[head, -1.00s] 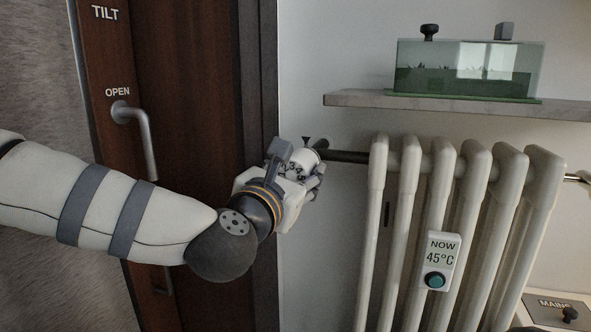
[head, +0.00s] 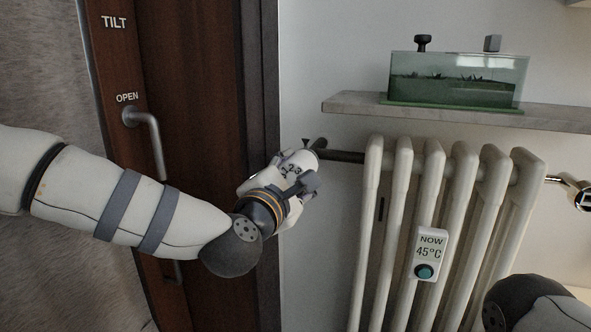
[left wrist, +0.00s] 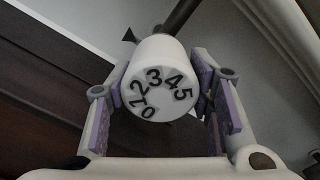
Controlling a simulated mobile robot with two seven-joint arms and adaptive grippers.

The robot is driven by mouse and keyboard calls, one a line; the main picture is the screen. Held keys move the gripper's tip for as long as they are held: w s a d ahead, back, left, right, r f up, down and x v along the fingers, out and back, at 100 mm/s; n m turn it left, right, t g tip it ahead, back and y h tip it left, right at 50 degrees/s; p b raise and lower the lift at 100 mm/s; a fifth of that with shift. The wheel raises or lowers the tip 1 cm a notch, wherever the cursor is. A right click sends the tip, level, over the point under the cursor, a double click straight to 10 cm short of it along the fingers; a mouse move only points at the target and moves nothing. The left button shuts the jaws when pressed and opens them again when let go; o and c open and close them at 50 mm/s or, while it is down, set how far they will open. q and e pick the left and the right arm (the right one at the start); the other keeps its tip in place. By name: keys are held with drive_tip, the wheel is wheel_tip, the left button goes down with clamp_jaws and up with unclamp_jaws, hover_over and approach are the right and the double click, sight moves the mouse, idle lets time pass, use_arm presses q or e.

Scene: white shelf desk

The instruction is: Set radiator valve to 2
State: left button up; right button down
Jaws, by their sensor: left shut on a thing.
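The radiator valve knob (head: 296,163) is a white cylinder on the pipe at the radiator's upper left end. In the left wrist view the knob (left wrist: 161,62) shows its end face with black numerals from 0 to 5. A small black pointer (left wrist: 129,36) stands behind the knob, up and left of it, roughly on the side of the 2 and 3. I cannot tell exactly which numeral lines up with it. My left gripper (left wrist: 163,95) is shut on the knob, with purple-padded fingers on both sides. My right gripper is out of view.
The cream radiator (head: 400,190) carries a display (head: 429,255) reading NOW 45°C with a teal button. A shelf (head: 350,104) above holds a green glass tank (head: 455,80). A dark wooden door frame with a handle (head: 150,130) is left. My right arm's dark joint shows bottom right.

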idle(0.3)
use_arm(q)
drive_tip(key=o, duration=1.1)
drive_tip(key=shift+o, duration=0.2)
drive_tip(key=shift+s, duration=0.15)
drive_tip(key=v, duration=1.1)
drive_tip(key=shift+s+a, duration=0.2)
drive_tip(key=shift+s, duration=0.15)
